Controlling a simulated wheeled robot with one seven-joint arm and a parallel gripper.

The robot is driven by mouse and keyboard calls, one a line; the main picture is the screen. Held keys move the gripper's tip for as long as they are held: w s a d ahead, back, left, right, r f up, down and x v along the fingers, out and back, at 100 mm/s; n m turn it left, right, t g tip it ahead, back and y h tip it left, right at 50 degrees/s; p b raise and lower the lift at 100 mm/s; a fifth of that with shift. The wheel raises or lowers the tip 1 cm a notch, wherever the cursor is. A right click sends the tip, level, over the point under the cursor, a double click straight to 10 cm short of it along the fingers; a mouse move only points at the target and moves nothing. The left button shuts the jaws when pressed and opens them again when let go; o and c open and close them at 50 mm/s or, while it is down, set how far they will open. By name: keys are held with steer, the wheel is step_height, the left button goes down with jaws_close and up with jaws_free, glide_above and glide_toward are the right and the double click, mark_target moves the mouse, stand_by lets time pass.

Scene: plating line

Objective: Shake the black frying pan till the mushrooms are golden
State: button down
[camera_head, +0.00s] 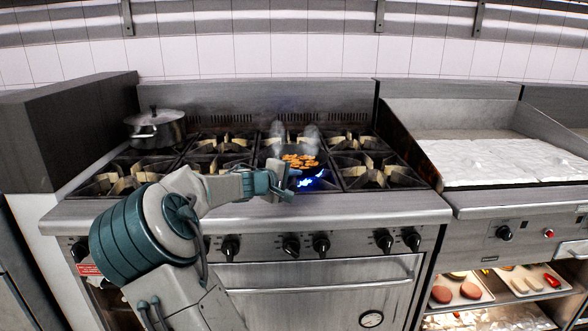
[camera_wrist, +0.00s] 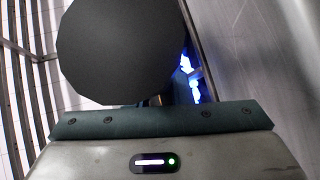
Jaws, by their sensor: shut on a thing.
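The black frying pan (camera_head: 321,157) is over the middle-right burners of the range, with sliced mushrooms (camera_head: 300,161) in it, orange-brown in colour. Pale steam rises at its far side. In the wrist view the pan's dark round underside (camera_wrist: 122,50) fills the upper middle, so it appears raised off the grate. My gripper (camera_head: 284,184) is at the pan's near side, shut on its handle; the handle is mostly hidden by the gripper. A blue flame (camera_head: 309,184) burns at the front burner, showing just in front of the pan.
A lidded steel pot (camera_head: 157,130) stands at the back left of the range. A griddle (camera_head: 490,160) is to the right. Shelves with trays of food (camera_head: 462,290) are below it. The other burners are bare.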

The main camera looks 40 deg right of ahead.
steer(key=c, duration=1.2)
jaws_free()
steer(key=shift+r, duration=0.15)
steer(key=shift+c, duration=0.2)
steer(key=shift+f, duration=0.25)
steer(key=v, duration=1.4)
steer(key=shift+d+r, duration=0.1)
steer(key=shift+r, duration=0.05)
